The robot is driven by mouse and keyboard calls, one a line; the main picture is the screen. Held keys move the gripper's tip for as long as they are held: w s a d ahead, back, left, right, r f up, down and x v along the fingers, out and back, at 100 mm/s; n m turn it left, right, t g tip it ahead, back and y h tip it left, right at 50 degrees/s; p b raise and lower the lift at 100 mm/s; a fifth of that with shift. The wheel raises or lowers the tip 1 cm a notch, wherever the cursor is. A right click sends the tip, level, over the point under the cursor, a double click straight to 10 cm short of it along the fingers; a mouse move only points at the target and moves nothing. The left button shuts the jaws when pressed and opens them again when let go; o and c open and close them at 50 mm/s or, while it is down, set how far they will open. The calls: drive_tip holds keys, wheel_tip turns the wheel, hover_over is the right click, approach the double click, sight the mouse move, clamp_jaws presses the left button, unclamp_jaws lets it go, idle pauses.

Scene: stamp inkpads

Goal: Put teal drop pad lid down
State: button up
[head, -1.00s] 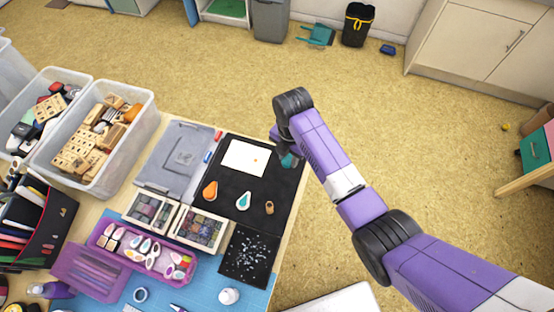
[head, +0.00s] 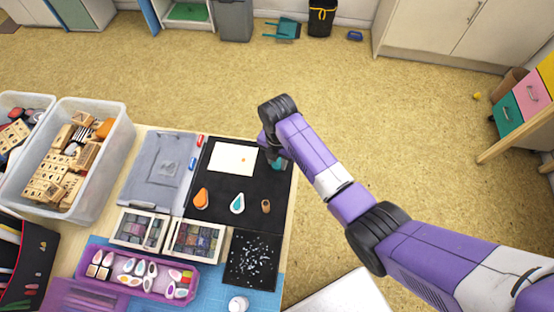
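The teal drop pad (head: 237,203) lies on the black mat (head: 222,188), showing a teal drop inside a pale rim. A small teal piece (head: 277,164), perhaps its lid, shows just below the end of my arm, near the mat's right edge. My gripper (head: 272,155) is there too, mostly hidden behind my own wrist, up and to the right of the pad. I cannot see its fingers, or whether they hold the teal piece.
An orange drop pad (head: 201,199) lies left of the teal one, and a small brown item (head: 266,206) right of it. A cream card (head: 233,158) lies above. A purple tray (head: 116,265) holds several more pads. Clear tubs of stamps (head: 117,150) stand left.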

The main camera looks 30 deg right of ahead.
sight(278, 163)
drive_tip(key=o, duration=0.4)
drive_tip(key=shift+o, duration=0.2)
wheel_tip(278, 163, up, 12)
drive_tip(key=b, duration=0.1)
drive_tip(key=shift+r, duration=0.15)
idle(0.5)
